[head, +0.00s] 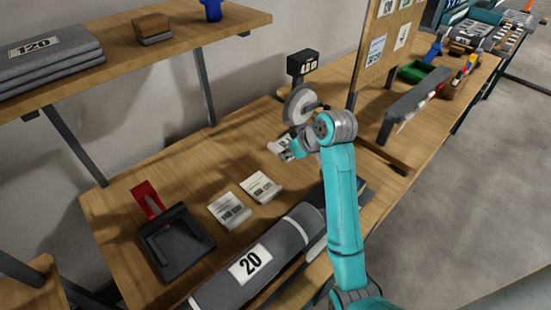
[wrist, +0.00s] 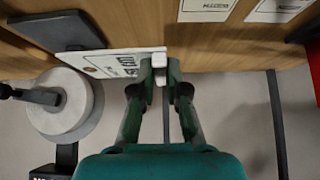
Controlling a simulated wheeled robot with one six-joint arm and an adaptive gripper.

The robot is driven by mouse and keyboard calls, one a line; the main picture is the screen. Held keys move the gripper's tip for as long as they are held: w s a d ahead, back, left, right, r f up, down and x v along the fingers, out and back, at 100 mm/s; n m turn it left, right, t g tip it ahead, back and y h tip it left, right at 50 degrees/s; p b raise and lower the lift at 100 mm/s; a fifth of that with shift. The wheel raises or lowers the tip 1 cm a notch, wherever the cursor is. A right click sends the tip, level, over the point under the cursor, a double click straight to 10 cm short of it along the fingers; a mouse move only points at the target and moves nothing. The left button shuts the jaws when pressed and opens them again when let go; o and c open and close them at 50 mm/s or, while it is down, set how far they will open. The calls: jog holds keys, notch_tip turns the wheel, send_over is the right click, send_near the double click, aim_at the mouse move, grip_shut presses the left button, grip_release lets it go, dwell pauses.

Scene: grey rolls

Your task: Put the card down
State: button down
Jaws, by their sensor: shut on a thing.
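A white card (wrist: 105,63) with black print is held at its end between the fingertips of my gripper (wrist: 159,66), which is shut on it. In the head view the card (head: 279,148) is at the tip of my gripper (head: 291,150), over the back part of the wooden bench (head: 180,195). Part of it is hidden by my gripper. I cannot tell whether it touches the bench top. Two similar cards, one (head: 229,209) nearer and one (head: 261,187) farther, lie flat on the bench to the left of my gripper.
A pale disc (head: 300,105) on a stand with a black sign (head: 303,65) is close to my gripper. A black dustpan-like tray (head: 176,245) and a grey roll (head: 262,265) marked 20 lie nearer. A shelf (head: 150,55) overhangs the left. Bench between the cards and shelf is clear.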

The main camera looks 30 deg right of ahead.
jog(key=f, duration=0.6)
jog(key=shift+w+a, duration=0.1)
jog(key=shift+w, duration=0.15)
jog(key=shift+f, duration=2.2)
jog(key=c, duration=1.2)
grip_release()
jog(key=shift+f, duration=0.1)
jog(key=shift+s+r, duration=0.1)
jog(key=shift+r, duration=0.2)
jog(key=v, duration=1.1)
jog(key=shift+s+r, duration=0.2)
jog(key=shift+s, duration=0.1)
